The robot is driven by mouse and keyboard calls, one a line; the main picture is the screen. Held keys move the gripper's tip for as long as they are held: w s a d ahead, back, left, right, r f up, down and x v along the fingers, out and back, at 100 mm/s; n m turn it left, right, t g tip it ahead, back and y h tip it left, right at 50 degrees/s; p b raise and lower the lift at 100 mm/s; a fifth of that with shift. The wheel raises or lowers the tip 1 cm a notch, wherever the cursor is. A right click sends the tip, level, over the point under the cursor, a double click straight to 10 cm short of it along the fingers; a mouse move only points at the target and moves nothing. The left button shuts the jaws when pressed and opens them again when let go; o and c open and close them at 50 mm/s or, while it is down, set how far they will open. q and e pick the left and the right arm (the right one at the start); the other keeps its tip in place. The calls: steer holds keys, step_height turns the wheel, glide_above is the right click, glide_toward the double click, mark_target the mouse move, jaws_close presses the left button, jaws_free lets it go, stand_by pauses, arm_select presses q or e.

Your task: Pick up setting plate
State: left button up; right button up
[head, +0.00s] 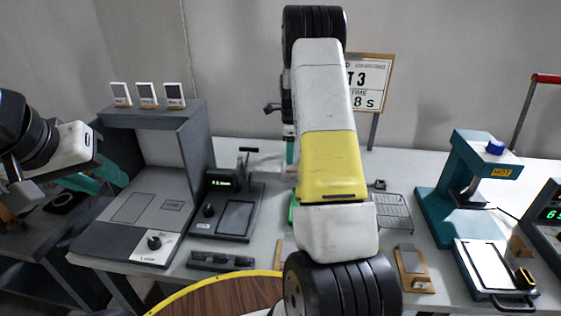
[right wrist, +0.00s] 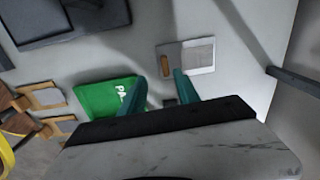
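I cannot tell for sure which object is the setting plate. In the right wrist view a small pale grey plate (right wrist: 199,54) with a wooden-coloured patch lies on the white surface, beyond my right fingertips. My right gripper (right wrist: 160,80) is open, its two teal fingers apart, with a small dark thing visible between them. In the head view my right arm hides that gripper. Another small plate with a wooden part (head: 412,262) lies at the front of the bench. My left gripper (head: 103,176) appears open and empty at the left.
A green pad (right wrist: 108,97) lies left of my right fingers. A grey shelf unit (head: 150,112) carries three small cards. A grey device (head: 228,210) stands beside it. A teal press (head: 455,190) stands right, a wire rack (head: 393,210) left of it. A round wooden top (head: 215,297) is in front.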

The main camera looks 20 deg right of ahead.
mark_target(291, 171)
steer(key=shift+w+d+f+m, duration=0.1)
steer(key=shift+d+f+m, duration=0.1)
steer(key=shift+f, duration=0.25)
steer(key=shift+w+d+f+m, duration=0.1)
steer(key=shift+f+m, duration=0.1)
steer(key=shift+f, duration=0.2)
steer(key=f, duration=0.7)
steer(key=shift+w+d+f, duration=0.15)
steer(key=shift+w, duration=0.05)
jaws_close()
stand_by(0.5)
